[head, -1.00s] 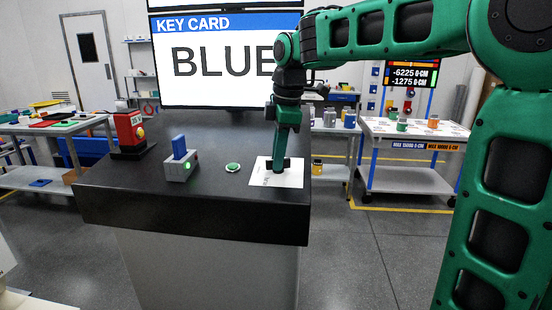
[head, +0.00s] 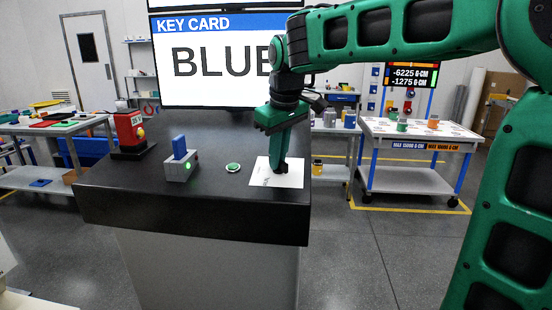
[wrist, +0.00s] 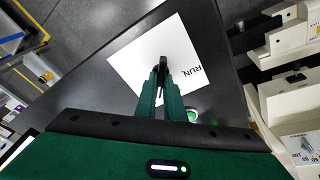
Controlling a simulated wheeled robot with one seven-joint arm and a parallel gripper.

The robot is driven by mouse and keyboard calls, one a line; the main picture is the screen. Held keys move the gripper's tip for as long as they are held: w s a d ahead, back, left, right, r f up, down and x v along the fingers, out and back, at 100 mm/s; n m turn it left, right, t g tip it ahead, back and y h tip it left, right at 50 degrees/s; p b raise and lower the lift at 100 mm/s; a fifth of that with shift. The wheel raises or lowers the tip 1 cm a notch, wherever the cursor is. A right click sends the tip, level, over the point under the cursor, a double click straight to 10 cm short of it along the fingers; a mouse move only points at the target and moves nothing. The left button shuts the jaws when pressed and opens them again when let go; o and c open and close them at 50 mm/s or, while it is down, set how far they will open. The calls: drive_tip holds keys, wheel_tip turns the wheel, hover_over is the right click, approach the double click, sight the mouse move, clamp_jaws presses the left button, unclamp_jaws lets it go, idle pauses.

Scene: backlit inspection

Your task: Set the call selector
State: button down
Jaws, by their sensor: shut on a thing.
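The call selector is a white plate (head: 261,180) lying flat near the right end of the dark counter, with a small black knob (head: 281,168) on it. My gripper (head: 280,158) points down at the plate, its fingers shut on the knob. In the wrist view the fingers (wrist: 161,82) close around the black knob (wrist: 161,63), over the white plate (wrist: 135,58). The word RUN shows on the plate right of the fingers; other markings are hidden or too small to read.
A green button (head: 233,167) sits left of the plate. A screen (head: 215,60) behind reads KEY CARD BLUE. The counter's right edge is close to the plate.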

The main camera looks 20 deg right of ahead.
drive_tip(key=shift+w+r+m+h, duration=0.15)
drive_tip(key=shift+m+h, duration=0.15)
drive_tip(key=shift+m, duration=1.7)
drive_tip(key=c, duration=1.9)
unclamp_jaws()
drive_tip(key=shift+o, duration=0.2)
drive_tip(key=v, duration=1)
drive_tip(key=shift+r, duration=0.2)
